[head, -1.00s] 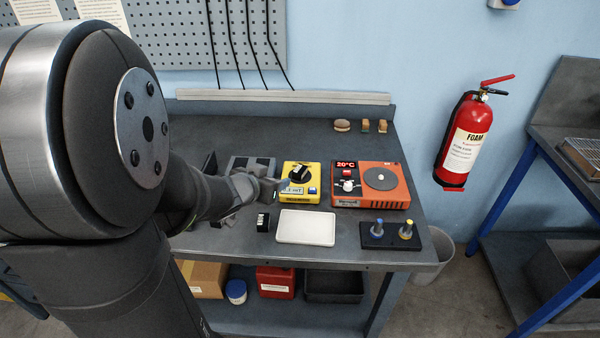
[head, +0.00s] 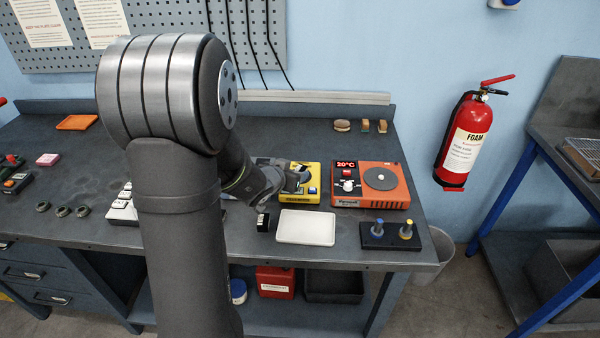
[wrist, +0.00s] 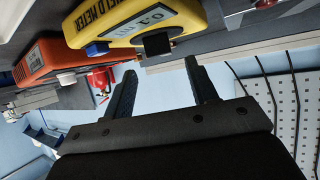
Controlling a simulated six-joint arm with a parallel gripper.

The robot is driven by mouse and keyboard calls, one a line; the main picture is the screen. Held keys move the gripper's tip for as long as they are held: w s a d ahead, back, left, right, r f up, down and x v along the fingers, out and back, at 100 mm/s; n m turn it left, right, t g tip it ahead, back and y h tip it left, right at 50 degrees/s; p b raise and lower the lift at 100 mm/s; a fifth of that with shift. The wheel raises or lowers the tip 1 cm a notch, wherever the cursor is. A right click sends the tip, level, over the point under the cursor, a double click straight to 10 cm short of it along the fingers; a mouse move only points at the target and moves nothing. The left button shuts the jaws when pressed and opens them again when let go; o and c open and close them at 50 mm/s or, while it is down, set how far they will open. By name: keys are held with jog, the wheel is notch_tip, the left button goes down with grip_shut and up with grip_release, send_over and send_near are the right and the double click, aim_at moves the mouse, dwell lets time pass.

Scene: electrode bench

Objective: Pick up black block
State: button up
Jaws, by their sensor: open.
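A black block (wrist: 157,43) shows in the wrist view against the yellow field meter (wrist: 130,18), near its display edge. It lies ahead of the gap between my fingers, apart from them. My gripper (wrist: 158,78) is open with nothing between its fingers. Another small black piece (head: 263,222) with a pale marking stands on the bench left of the white tray.
The white tray (head: 306,227) lies in front of the meter. An orange hotplate (head: 370,185) stands to its right. A black holder (head: 391,236) with two capped posts is at the front right.

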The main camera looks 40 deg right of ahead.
aim_at(300, 169)
jog(key=shift+x, duration=2.65)
jog(key=shift+a+f, duration=0.1)
grip_shut()
